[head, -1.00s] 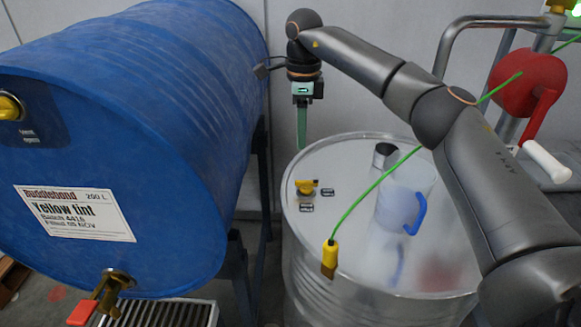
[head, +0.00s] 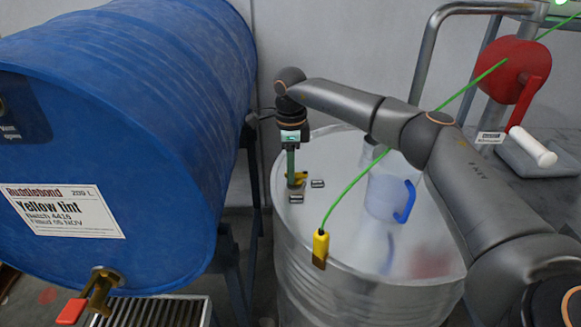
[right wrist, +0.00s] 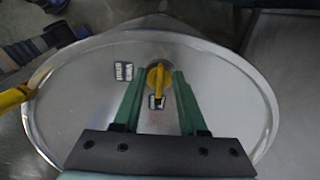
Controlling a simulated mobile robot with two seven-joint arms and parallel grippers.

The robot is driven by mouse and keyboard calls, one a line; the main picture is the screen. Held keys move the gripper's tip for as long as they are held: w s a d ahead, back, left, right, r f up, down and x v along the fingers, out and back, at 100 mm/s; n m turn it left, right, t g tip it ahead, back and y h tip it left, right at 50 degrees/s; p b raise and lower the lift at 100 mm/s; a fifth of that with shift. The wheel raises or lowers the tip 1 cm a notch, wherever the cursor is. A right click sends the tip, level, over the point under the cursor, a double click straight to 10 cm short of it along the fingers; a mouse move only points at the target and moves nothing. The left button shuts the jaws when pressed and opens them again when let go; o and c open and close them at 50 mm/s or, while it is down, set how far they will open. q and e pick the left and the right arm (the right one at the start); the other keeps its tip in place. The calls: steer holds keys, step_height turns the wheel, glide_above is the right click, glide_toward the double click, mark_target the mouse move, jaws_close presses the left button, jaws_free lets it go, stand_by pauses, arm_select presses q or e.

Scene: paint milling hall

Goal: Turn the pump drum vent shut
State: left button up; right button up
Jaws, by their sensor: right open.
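The pump drum vent (head: 301,178) is a small yellow knob with a bar handle on the lid of the steel drum (head: 340,255). In the head view its handle points right, towards one of two small dark labels; I cannot read them. In the right wrist view the vent (right wrist: 158,76) lies between the two green fingers, its handle pointing down the picture. My right gripper (head: 291,184) is open and points down at the vent, partly covering it in the head view. It also shows in the right wrist view (right wrist: 155,80). My left gripper is not in view.
A clear jug with a blue handle (head: 407,202) and a metal cup (head: 372,149) stand on the lid. A yellow clamp (head: 320,246) with a green cable grips the lid's front rim. A big blue drum (head: 140,130) lies left; a red reel (head: 511,72) is at right.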

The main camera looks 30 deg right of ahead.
steer(key=shift+c, duration=0.2)
jaws_close()
stand_by(0.4)
